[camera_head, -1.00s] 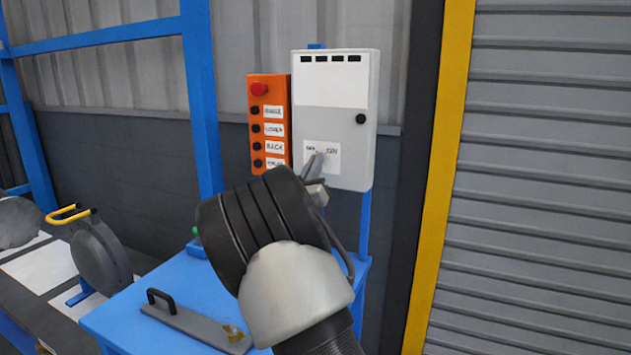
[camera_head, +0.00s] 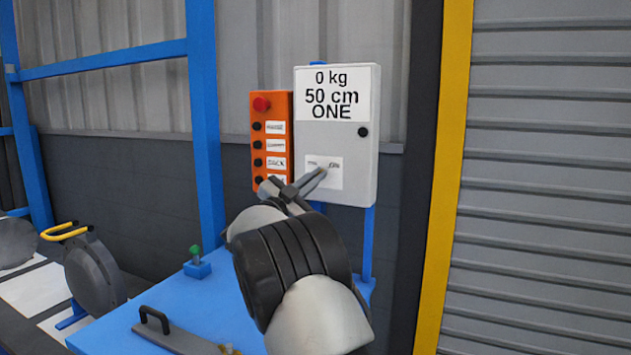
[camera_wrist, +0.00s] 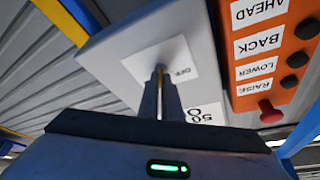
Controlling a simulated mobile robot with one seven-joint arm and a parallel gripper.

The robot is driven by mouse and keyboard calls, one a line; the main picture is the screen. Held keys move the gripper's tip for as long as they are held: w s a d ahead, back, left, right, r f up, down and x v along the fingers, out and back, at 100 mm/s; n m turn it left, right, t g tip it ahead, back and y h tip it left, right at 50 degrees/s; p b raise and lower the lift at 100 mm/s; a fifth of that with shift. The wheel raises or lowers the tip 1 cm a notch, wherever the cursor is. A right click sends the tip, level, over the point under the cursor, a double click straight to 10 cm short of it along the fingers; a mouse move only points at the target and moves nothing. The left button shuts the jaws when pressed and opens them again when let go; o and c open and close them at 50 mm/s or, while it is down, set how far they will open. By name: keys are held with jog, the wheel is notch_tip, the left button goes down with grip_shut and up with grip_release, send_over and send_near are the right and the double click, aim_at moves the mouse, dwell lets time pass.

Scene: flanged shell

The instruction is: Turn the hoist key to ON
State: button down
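The hoist control box (camera_head: 340,140) is a grey cabinet with a white label plate (camera_head: 333,173) low on its front. Its display (camera_head: 336,95) reads 0 kg, 50 cm, ONE. My gripper (camera_head: 318,178) reaches the label plate from the front. In the wrist view my gripper (camera_wrist: 160,80) has its two fingers close together at the plate, with a thin brass-coloured strip, the hoist key (camera_wrist: 160,72), between them. OFF is printed beside the fingers in that view. The key's exact angle is mostly hidden by the fingers.
An orange button panel (camera_head: 271,150) with a red knob stands just left of the box; it also shows in the wrist view (camera_wrist: 275,60). Below is a blue table (camera_head: 200,305) with a green-topped switch (camera_head: 196,262) and a grey bar with a black handle (camera_head: 170,335).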

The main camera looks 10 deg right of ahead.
jog(key=shift+m+g, duration=0.6)
jog(key=shift+m, duration=0.7)
jog(key=c, duration=2)
grip_release()
jog(key=p+v, duration=0.2)
jog(key=v, duration=1.5)
jog(key=shift+a+f, duration=0.2)
